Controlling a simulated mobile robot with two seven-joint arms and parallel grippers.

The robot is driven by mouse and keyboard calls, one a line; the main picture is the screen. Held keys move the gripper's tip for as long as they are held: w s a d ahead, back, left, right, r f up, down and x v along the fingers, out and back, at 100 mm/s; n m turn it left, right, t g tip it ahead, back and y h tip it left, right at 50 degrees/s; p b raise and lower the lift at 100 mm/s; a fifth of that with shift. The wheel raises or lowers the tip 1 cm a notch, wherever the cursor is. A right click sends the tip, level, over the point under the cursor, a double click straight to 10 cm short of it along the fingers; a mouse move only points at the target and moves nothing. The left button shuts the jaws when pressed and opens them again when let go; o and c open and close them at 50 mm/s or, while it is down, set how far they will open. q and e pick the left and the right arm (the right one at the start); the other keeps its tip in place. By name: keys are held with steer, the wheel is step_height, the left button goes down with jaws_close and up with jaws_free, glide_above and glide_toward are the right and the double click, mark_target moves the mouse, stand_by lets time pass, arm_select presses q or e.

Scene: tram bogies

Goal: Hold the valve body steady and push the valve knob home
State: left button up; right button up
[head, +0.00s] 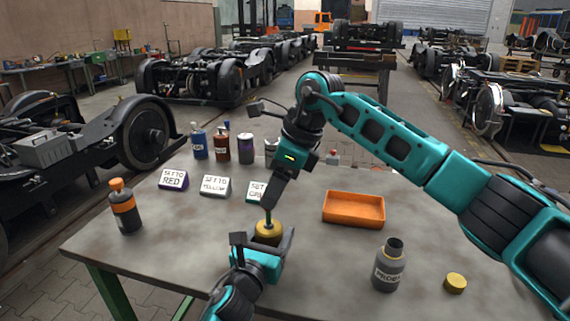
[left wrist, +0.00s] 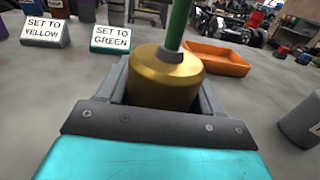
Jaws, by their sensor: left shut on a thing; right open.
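The brass valve body (head: 268,236) stands upright at the near middle of the table. It fills the middle of the left wrist view (left wrist: 163,85). My left gripper (head: 263,243) is shut on it, with a finger on each side. A green valve knob stem (head: 268,215) rises from a dark collar on its top; it also shows in the left wrist view (left wrist: 179,25), cut off by the upper edge. My right gripper (head: 270,200) is open, pointing down directly above the body at the green stem. Its fingers hide the stem's upper part, and I cannot tell whether they touch it.
An orange tray (head: 354,223) lies to the right. A grey bottle (head: 388,268) and a yellow cap (head: 456,283) stand at the near right. An orange-capped bottle (head: 124,210) stands at left. Label blocks (head: 215,187) and several bottles (head: 222,143) line the back.

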steer(key=shift+x, duration=0.9)
steer(key=shift+r, duration=0.1)
steer(key=c, duration=1.1)
